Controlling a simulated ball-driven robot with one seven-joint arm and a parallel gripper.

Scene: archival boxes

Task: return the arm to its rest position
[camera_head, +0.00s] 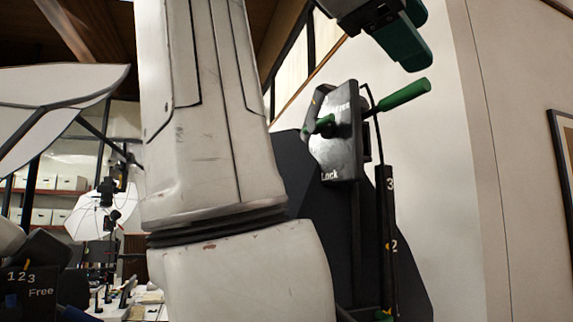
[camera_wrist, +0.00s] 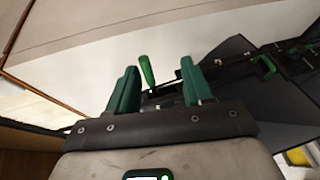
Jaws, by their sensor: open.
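My arm (camera_head: 215,120) rises pale and large through the middle of the head view. My gripper (camera_head: 418,42) is at the top right, partly cut off by the upper edge, with green fingers. In the wrist view my gripper (camera_wrist: 158,82) has its two green fingers well apart, with nothing held between them. A green lever handle (camera_head: 405,93) on a dark lock box (camera_head: 341,135) lies just below my gripper, and a gap shows between them. The handle also shows beyond the fingers in the wrist view (camera_wrist: 147,70).
A dark panel (camera_head: 415,285) and a black post (camera_head: 386,210) marked 2 and 3 stand below the lock box. A pale wall (camera_head: 450,150) and a framed picture (camera_head: 565,165) are at right. A white umbrella (camera_head: 90,213) and shelved boxes (camera_head: 70,183) are far left.

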